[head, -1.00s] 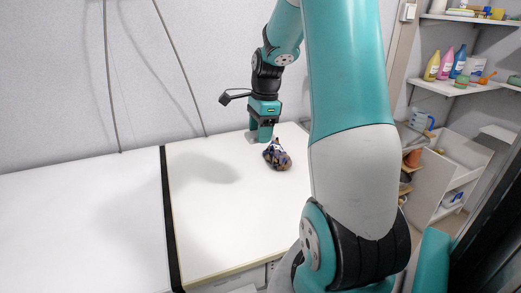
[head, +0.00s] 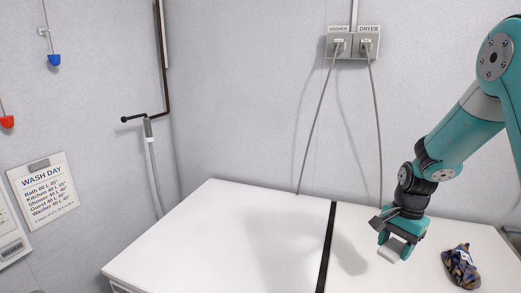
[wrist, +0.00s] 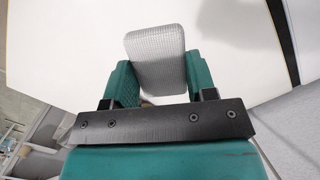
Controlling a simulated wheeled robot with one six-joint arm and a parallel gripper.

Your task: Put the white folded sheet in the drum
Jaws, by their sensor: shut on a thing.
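My gripper (head: 397,246) is shut on the white folded sheet (head: 390,255), a small pale block with rounded corners. It hangs just below the fingers, over the white top of the right-hand machine (head: 350,235); I cannot tell whether it touches that top. In the wrist view, the textured sheet (wrist: 156,57) sits between the two green fingers of my gripper (wrist: 155,85) and sticks out past their tips. No drum opening shows in these views.
A dark patterned bundle (head: 461,266) lies on the same top, right of my gripper. A black gap (head: 327,245) separates it from the bare left-hand top (head: 230,235). Two cords (head: 318,125) run down the wall from outlets labelled washer and dryer (head: 353,45).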

